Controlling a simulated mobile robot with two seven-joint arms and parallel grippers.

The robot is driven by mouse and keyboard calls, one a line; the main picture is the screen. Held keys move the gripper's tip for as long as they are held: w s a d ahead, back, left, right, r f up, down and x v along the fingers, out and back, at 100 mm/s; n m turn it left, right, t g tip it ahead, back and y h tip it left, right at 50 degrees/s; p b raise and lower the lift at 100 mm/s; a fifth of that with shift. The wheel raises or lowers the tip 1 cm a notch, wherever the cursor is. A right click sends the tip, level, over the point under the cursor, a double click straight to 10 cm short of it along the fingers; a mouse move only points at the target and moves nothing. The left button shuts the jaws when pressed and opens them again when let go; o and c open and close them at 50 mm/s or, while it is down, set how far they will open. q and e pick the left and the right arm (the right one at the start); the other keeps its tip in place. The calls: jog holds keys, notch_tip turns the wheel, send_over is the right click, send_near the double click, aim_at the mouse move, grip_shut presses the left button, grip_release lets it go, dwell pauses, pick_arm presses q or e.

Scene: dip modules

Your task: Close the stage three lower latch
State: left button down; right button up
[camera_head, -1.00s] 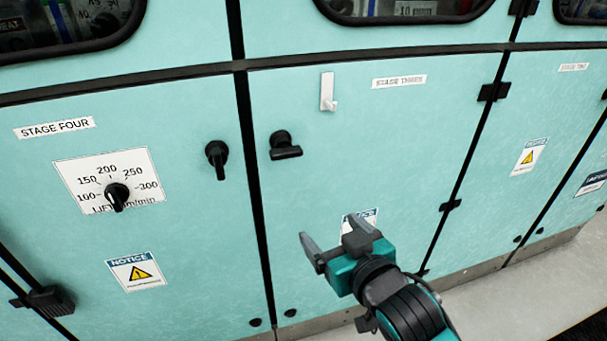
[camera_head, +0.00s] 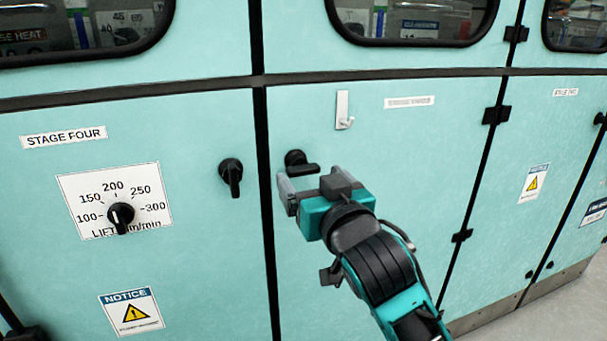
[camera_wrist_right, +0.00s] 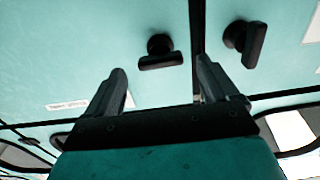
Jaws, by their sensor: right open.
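The stage three lower latch is a black turn handle (camera_head: 301,164) on the stage three door, just right of the dark seam. Its grip lies horizontal. In the right wrist view the latch handle (camera_wrist_right: 161,53) shows ahead, beyond the gap between the fingers. My right gripper (camera_head: 310,184) is open and empty, just below and in front of the latch. I see no contact with it. Its fingers also show in the wrist view (camera_wrist_right: 162,72). My left gripper is not in view.
A second black handle (camera_head: 231,175), hanging vertical, sits left of the seam on the stage four door (camera_head: 50,230). A white hook (camera_head: 343,112) is above and right of the latch. A speed dial (camera_head: 121,216) is at left. Windows line the top.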

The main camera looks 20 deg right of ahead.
aim_at(306, 173)
jog(key=shift+w+a+b, duration=0.1)
jog(key=shift+w+b, duration=0.25)
jog(key=shift+w, duration=2.05)
